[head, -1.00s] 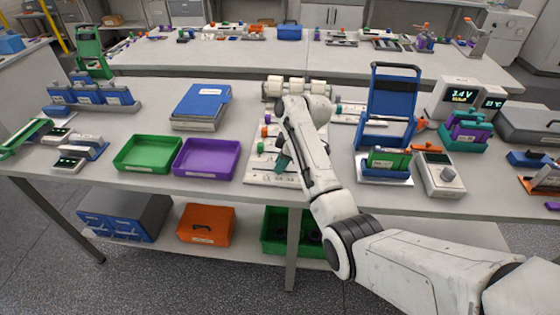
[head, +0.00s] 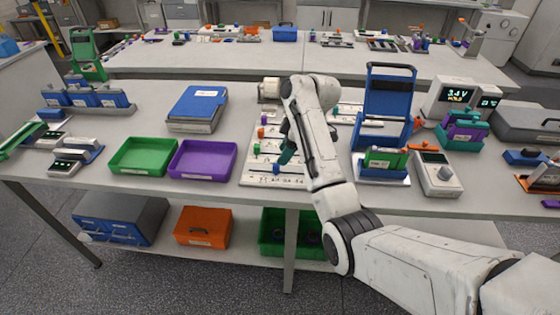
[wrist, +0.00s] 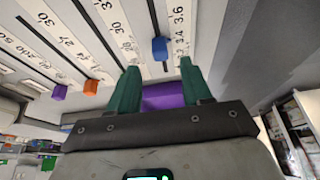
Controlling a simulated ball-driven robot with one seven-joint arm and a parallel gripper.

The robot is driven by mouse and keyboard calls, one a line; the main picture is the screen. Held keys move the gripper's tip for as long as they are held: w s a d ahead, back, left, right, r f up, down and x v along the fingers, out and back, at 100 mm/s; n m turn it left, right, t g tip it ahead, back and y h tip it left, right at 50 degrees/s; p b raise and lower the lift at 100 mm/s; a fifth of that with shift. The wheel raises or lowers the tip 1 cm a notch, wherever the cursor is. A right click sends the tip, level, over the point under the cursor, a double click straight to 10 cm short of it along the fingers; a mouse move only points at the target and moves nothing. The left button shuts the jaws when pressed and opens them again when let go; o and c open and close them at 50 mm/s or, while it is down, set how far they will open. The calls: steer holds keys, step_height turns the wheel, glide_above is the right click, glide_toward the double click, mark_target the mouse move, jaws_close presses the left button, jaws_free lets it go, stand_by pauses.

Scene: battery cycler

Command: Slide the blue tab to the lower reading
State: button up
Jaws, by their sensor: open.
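The slider board (head: 246,176) lies flat near the front edge of the bench, with printed scales beside long slots. The blue tab (wrist: 160,49) sits in the slot beside the scale marked 3.6 and 3.4, near its 3.2 to 3.4 end. A blue tab also shows at the board's near side in the head view (head: 277,168). My gripper (wrist: 158,66) has green fingers that are open and empty, with the blue tab ahead between their tips and not gripped. In the head view my gripper (head: 287,155) hangs over the board's right part.
Other tabs, purple (wrist: 60,91) and orange (wrist: 91,87), sit in neighbouring slots. Green (head: 142,170) and purple (head: 181,172) trays lie left of the board. A blue rack (head: 388,105) and a grey meter (head: 437,180) stand to the right.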

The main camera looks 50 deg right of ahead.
steer(key=p+v, duration=0.1)
steer(key=v, duration=0.4)
steer(key=shift+s, duration=0.1)
stand_by(0.4)
steer(key=m+h, duration=0.1)
steer(key=m, duration=0.2)
glide_above(281, 185)
steer(key=s+a, duration=0.4)
step_height(281, 185, down, 8)
steer(key=s+a+f+m+h, duration=0.1)
steer(key=s+a+f+m, duration=0.15)
steer(key=s+a, duration=0.4)
steer(key=s+a+m+t, duration=0.2)
steer(key=s+a, duration=0.4)
steer(key=s, duration=0.4)
steer(key=s+d+f+g+h, duration=0.1)
steer(key=s+f+g, duration=0.3)
steer(key=s, duration=0.6)
steer(key=shift+d+f+m, duration=0.4)
steer(key=shift+f+m, duration=0.05)
steer(key=shift+f, duration=0.5)
